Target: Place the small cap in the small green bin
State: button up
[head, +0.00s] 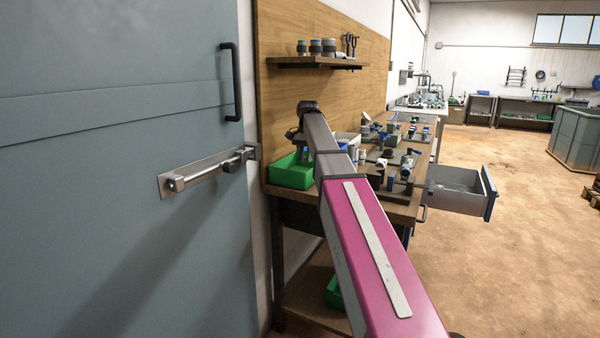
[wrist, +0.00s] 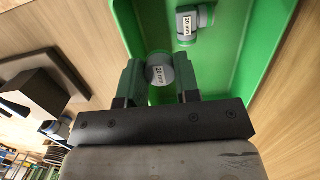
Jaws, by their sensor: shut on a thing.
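The small cap (wrist: 160,74), a grey round piece with a white "20 mm" label, sits between the two fingers of my gripper (wrist: 160,64) in the wrist view. My gripper is shut on it. The small green bin (wrist: 237,72) lies behind and around the cap in that view, so the cap is over or inside it; its exact height is unclear. In the head view the green bin (head: 288,174) stands at the bench's left end, with my gripper (head: 303,152) above it. The cap is not clear there.
A grey fitting (wrist: 188,24), also labelled "20 mm", lies in the bin. The wooden bench (head: 400,212) holds several fittings right of my arm. A shelf (head: 318,63) with jars hangs above. A drawer (head: 458,190) stands open at right, and a grey door (head: 110,230) is at left.

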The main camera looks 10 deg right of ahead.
jog(key=w+f, duration=0.1)
jog(key=w, duration=0.1)
jog(key=w+f, duration=0.3)
jog(key=w, duration=0.2)
jog(key=shift+a+f, duration=0.2)
jog(key=shift+a, duration=0.2)
jog(key=shift+f, duration=1.95)
jog(key=shift+f, duration=0.15)
jog(key=o, duration=0.9)
jog(key=r, duration=0.8)
jog(key=w+d+r, duration=0.1)
jog(key=r, duration=0.3)
jog(key=shift+r, duration=0.15)
